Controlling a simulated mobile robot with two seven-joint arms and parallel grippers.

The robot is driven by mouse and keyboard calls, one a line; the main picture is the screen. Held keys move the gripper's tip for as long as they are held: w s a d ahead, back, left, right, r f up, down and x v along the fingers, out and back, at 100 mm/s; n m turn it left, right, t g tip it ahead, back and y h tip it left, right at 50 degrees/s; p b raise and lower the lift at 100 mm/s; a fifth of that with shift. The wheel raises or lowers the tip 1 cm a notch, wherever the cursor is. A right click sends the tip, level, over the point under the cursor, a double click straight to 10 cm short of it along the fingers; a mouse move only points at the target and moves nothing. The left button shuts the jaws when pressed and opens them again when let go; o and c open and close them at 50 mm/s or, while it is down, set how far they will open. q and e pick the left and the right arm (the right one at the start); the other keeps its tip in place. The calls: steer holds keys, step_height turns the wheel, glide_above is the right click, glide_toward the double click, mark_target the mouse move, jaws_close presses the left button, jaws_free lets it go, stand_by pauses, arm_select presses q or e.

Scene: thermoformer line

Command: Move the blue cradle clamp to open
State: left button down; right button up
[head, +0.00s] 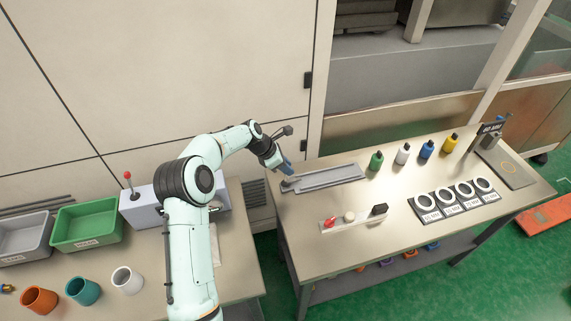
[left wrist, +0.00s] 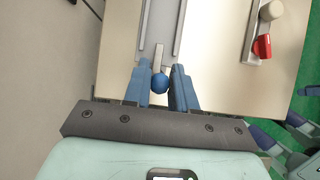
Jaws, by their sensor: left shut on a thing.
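The blue cradle clamp shows in the left wrist view as a round blue knob (left wrist: 160,84) on a short grey lever (left wrist: 159,56). The lever lies at the near end of a long grey cradle (left wrist: 161,18). The cradle also shows in the head view (head: 328,178), at the left end of the right table. My left gripper (head: 287,170) is at the cradle's left end; in the left wrist view its blue fingers (left wrist: 160,78) stand on both sides of the knob, shut on it. In the head view my gripper hides the knob. My right gripper is not in view.
On the right table (head: 310,245) are a strip with a red knob (head: 330,222), several coloured bottles (head: 402,155) and a row of white rings (head: 445,197). On the left table are a green bin (head: 86,222), a grey bin (head: 25,235), cups and a red-knobbed lever (head: 128,176).

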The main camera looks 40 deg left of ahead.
arm_select(q)
steer(key=shift+a, duration=0.1)
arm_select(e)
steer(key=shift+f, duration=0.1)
arm_select(q)
steer(key=shift+s+a+f+b, duration=0.1)
steer(key=shift+s+a+b, duration=0.1)
steer(key=shift+s+a, duration=0.3)
steer(key=shift+s+a+f+b, duration=0.1)
steer(key=shift+s+a+b, duration=0.15)
steer(key=shift+s, duration=0.35)
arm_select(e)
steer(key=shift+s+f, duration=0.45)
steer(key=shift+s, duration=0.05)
arm_select(q)
steer(key=shift+s+a+f+b, duration=0.2)
steer(key=shift+s+a+f, duration=0.2)
steer(key=shift+s, duration=0.1)
steer(key=shift+s+a+f+b, duration=0.25)
steer(key=shift+s+a, duration=0.1)
steer(key=shift+s, duration=0.15)
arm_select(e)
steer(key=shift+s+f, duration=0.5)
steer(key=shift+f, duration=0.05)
